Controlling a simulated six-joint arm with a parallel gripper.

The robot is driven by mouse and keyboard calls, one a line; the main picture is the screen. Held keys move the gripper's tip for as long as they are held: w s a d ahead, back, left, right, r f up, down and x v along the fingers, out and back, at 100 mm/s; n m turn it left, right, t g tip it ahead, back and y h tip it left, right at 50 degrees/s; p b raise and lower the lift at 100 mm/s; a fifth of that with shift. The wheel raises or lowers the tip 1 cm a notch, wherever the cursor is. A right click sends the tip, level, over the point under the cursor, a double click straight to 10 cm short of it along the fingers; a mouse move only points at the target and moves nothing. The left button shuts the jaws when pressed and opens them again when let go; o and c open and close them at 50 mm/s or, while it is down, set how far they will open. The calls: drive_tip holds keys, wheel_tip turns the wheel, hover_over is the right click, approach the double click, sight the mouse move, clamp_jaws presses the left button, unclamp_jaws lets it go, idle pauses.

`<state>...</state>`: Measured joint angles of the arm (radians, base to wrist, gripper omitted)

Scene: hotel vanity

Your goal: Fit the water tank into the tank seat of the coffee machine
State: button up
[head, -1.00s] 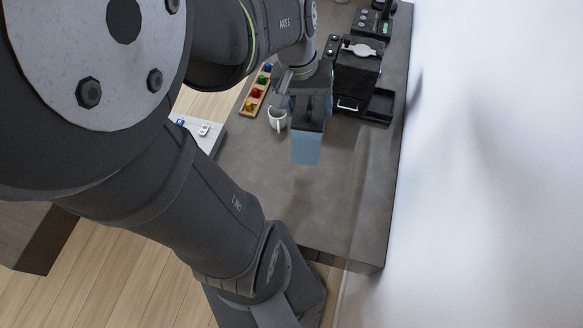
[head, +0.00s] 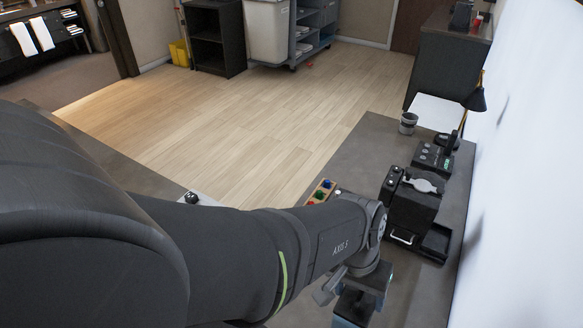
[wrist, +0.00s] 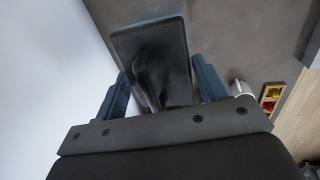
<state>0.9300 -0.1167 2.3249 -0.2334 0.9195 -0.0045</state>
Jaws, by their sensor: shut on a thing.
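The water tank is translucent blue with a dark lid; a sliver of it (head: 343,322) shows at the bottom edge of the head view. In the wrist view its dark lid and raised handle (wrist: 152,75) lie between the two fingers. My gripper (wrist: 160,88) is shut on the tank; it also shows in the head view (head: 366,287). The black coffee machine (head: 412,207) stands on the counter, above and right of my gripper in the head view, apart from the tank. I cannot make out the tank seat clearly.
A white mug (wrist: 241,88) and a wooden rack of coloured capsules (head: 321,191) are near my arm. A black device (head: 432,158), a grey cup (head: 408,123) and a lamp (head: 474,100) stand beyond the machine. The wall borders the counter's right side (head: 440,290).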

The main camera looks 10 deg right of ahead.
drive_tip(key=w+a+f, duration=0.2)
drive_tip(key=w+f, duration=0.5)
drive_tip(key=f, duration=0.1)
drive_tip(key=shift+w+a+f, duration=0.15)
drive_tip(key=shift+w+f, duration=0.2)
drive_tip(key=shift+f, duration=0.2)
drive_tip(key=o, duration=1.7)
drive_tip(key=r, duration=0.3)
drive_tip(key=w+a+r, duration=0.1)
drive_tip(key=r, duration=0.7)
drive_tip(key=shift+w+a+r, duration=0.1)
drive_tip(key=shift+w+a, duration=0.15)
drive_tip(key=shift+o, duration=1.4)
drive_tip(key=shift+a+r, duration=0.1)
drive_tip(key=shift+r, duration=0.35)
